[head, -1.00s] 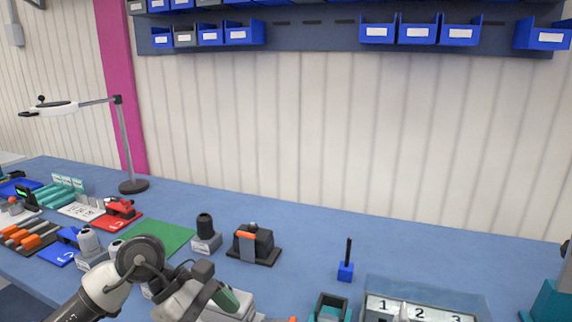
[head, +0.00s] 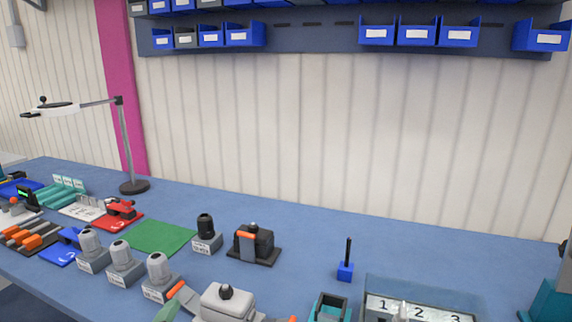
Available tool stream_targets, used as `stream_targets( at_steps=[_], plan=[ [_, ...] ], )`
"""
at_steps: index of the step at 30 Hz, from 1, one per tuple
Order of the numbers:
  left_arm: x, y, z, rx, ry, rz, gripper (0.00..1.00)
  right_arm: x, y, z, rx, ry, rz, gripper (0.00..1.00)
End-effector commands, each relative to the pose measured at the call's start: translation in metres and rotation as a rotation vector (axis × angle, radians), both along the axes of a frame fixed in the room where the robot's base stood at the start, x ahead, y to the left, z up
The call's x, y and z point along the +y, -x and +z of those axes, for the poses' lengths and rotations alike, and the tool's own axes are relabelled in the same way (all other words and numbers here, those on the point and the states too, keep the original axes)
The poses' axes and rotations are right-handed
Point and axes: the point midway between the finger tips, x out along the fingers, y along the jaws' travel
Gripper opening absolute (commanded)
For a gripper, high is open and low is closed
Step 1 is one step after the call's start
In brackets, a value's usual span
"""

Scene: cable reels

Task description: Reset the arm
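Neither of my grippers shows clearly in the head view. A small pale green piece (head: 167,311) shows at the bottom edge, left of the grey device; I cannot tell what it belongs to. The grey device (head: 226,302) with a black knob and an orange-tipped lever stands at the bottom of the view, partly cut off. To its left, three grey cylinders on labelled blocks (head: 158,268) stand upright on the blue bench (head: 310,240).
A black unit with an orange clip (head: 254,242), a dark-topped block (head: 206,228), a green mat (head: 160,237) and a blue stand with a black rod (head: 346,262) sit on the bench. A numbered clear-sided tray (head: 420,285) lies right. A magnifier lamp (head: 124,150) rises left.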

Motion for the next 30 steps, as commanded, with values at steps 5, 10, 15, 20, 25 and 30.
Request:
stream_targets(
  at_steps=[5, 10, 15, 20, 25, 30],
  plan=[
    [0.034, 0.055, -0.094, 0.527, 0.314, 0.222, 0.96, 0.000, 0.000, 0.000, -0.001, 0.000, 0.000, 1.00],
    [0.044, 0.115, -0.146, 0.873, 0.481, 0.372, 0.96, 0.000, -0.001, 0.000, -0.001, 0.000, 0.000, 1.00],
    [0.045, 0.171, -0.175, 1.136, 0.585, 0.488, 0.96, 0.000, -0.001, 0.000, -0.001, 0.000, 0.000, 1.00],
    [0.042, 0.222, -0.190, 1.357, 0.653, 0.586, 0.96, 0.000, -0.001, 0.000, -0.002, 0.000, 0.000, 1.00],
    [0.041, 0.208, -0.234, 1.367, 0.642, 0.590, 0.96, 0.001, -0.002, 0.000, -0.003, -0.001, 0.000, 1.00],
    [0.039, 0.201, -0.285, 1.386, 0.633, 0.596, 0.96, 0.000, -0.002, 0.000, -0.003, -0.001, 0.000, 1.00]
  ],
)
